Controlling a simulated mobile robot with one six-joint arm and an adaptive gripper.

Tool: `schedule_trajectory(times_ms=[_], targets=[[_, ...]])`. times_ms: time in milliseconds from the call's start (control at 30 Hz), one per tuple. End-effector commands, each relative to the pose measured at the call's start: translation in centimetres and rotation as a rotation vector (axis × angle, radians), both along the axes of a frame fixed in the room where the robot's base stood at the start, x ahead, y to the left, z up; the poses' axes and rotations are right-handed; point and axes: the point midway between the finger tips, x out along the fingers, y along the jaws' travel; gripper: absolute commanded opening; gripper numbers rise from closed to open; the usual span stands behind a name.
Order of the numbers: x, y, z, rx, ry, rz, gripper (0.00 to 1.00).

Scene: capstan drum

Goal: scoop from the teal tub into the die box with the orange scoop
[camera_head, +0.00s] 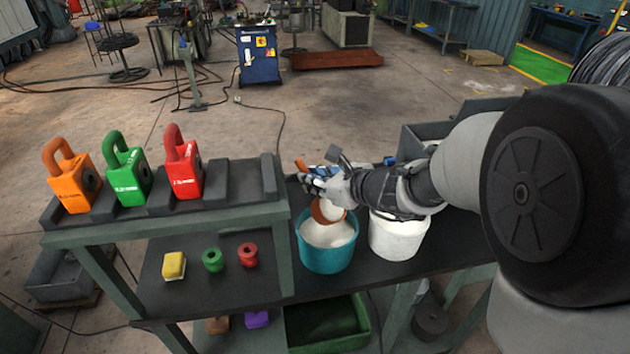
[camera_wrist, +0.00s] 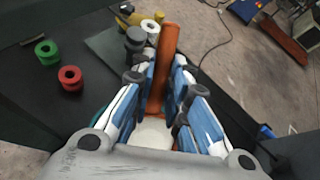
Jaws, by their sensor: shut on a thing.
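The teal tub (camera_head: 326,262) stands on the dark bench, filled with white material. My gripper (camera_head: 318,182) is above it, shut on the orange scoop (camera_head: 320,213). The scoop's bowl hangs tilted at the tub's mouth, over the white material, with white in it. Whether the bowl touches the fill is hard to tell. In the wrist view the scoop's orange handle (camera_wrist: 162,70) runs up between the blue and white fingers of my gripper (camera_wrist: 166,88). A grey box (camera_head: 412,142) stands behind my arm, largely hidden; I cannot tell whether it is the die box.
A white tub (camera_head: 392,245) stands close to the right of the teal tub. At left, a raised rack (camera_head: 225,218) bears orange, green and red lifting blocks. Below it lie a yellow block (camera_head: 174,265), a green ring (camera_head: 213,260) and a red ring (camera_head: 248,255).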

Motion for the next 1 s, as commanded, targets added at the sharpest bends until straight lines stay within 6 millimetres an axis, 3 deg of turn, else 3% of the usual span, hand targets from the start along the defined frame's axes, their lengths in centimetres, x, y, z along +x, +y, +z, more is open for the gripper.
schedule_trajectory(times_ms=[1000], targets=[[0.00, 0.09, 0.70, -0.159, 0.111, 0.002, 0.00]])
